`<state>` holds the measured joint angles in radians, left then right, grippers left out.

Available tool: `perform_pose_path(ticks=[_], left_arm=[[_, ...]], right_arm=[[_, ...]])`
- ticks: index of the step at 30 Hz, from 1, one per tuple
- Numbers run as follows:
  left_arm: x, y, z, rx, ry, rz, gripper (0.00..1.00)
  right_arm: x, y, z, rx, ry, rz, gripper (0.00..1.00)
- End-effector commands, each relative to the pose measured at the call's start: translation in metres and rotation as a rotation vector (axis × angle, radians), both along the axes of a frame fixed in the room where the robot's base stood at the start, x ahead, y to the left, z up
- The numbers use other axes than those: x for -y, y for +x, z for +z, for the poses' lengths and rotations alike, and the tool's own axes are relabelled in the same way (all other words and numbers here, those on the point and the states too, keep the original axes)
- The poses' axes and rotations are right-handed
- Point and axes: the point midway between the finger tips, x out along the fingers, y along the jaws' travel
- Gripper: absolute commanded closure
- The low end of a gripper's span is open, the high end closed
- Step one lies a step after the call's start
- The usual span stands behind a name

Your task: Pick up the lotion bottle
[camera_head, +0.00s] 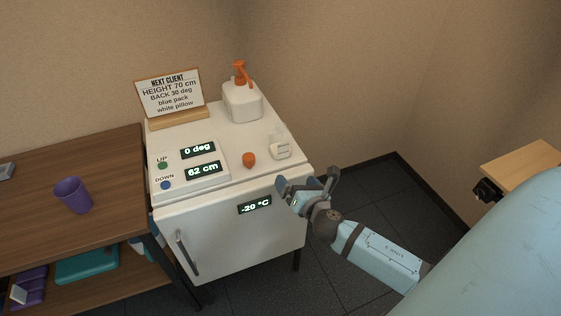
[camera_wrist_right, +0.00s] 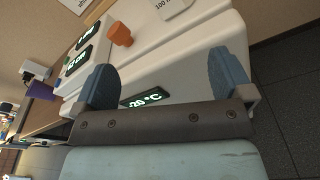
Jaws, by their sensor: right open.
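A white pump bottle (camera_head: 242,104) with an orange pump head stands upright at the back of the white cabinet top. A small whitish bottle (camera_head: 280,149) with a label stands near the cabinet's front right corner; in the right wrist view its lower part (camera_wrist_right: 172,6) shows at the top edge, with "100" on it. My right gripper (camera_head: 308,181) is open and empty, just off the cabinet's front right edge, near the small bottle. In the right wrist view its fingers (camera_wrist_right: 164,75) are wide apart. My left gripper is out of view.
An orange knob (camera_head: 249,160) sits left of the small bottle. A control panel (camera_head: 183,178) and a sign (camera_head: 170,92) are further left on the cabinet (camera_head: 215,238). A purple cup (camera_head: 73,195) stands on the wooden table. Floor is clear right of the cabinet.

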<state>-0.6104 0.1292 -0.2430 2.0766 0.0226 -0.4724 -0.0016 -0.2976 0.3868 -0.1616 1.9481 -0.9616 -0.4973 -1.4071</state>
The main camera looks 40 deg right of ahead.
Motion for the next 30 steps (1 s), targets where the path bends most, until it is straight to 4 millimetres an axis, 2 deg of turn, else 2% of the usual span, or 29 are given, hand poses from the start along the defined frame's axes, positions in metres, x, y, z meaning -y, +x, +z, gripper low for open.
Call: perform_pose_path(ticks=[1, 3, 7, 11, 18, 26, 30], left_arm=[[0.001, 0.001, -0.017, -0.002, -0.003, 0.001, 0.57], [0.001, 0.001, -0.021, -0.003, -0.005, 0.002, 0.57], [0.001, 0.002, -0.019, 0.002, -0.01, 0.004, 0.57], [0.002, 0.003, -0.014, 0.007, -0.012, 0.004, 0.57], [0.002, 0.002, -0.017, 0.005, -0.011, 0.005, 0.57], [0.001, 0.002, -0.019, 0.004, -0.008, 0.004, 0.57], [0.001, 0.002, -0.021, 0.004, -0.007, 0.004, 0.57]], right_arm=[[0.009, 0.009, -0.005, 0.019, -0.146, 0.001, 0.02], [0.017, 0.017, 0.002, 0.031, -0.302, -0.001, 0.02], [0.024, 0.026, 0.012, 0.042, -0.439, -0.008, 0.02], [0.029, 0.045, 0.015, 0.043, -0.453, -0.011, 0.02], [0.04, 0.09, 0.014, 0.042, -0.447, -0.01, 0.02], [0.045, 0.11, 0.013, 0.041, -0.446, -0.009, 0.02], [0.051, 0.129, 0.013, 0.042, -0.444, -0.01, 0.02]])
